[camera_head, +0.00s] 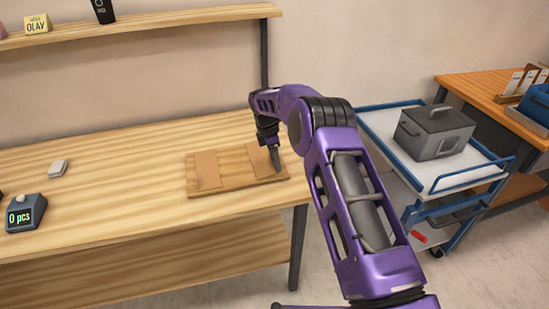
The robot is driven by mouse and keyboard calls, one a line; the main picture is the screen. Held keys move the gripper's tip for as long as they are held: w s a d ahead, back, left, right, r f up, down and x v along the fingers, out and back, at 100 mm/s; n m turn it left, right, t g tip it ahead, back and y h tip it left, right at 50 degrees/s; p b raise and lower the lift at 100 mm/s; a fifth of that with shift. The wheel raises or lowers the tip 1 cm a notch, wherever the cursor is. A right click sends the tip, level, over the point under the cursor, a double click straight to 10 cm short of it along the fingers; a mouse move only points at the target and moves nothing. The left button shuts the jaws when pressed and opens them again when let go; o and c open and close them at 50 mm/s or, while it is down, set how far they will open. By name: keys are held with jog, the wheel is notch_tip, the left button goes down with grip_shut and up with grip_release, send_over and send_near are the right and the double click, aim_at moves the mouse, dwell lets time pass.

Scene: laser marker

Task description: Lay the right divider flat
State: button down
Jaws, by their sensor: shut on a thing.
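A flat wooden board (232,186) lies on the workbench near its right end. The left divider (206,169), a light tan panel, appears to lie flat on the board's left part. The right divider (258,162), a similar tan panel, is at the board's right part and looks skewed against the left one; I cannot tell how far it is tilted. My gripper (276,160) points down at the right divider's right edge and is shut on it. The fingertips are small, and part of the divider's right side is hidden behind them.
A shelf (150,22) runs above. A blue-framed trolley (432,165) with a grey lidded box (435,133) stands at right. The middle bench is clear.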

jog(key=shift+w+d+f+g+y, duration=0.15)
jog(key=shift+d+f+g+y, duration=0.15)
jog(key=shift+f+y, duration=0.45)
jog(key=shift+r+y, duration=0.15)
jog(key=shift+y, duration=0.1)
jog(key=shift+c, duration=0.6)
grip_release()
notch_tip(320, 180, up, 17)
jog(key=shift+d+r+p, duration=0.15)
jog(key=shift+r+p, duration=0.05)
jog(key=shift+p, duration=0.1)
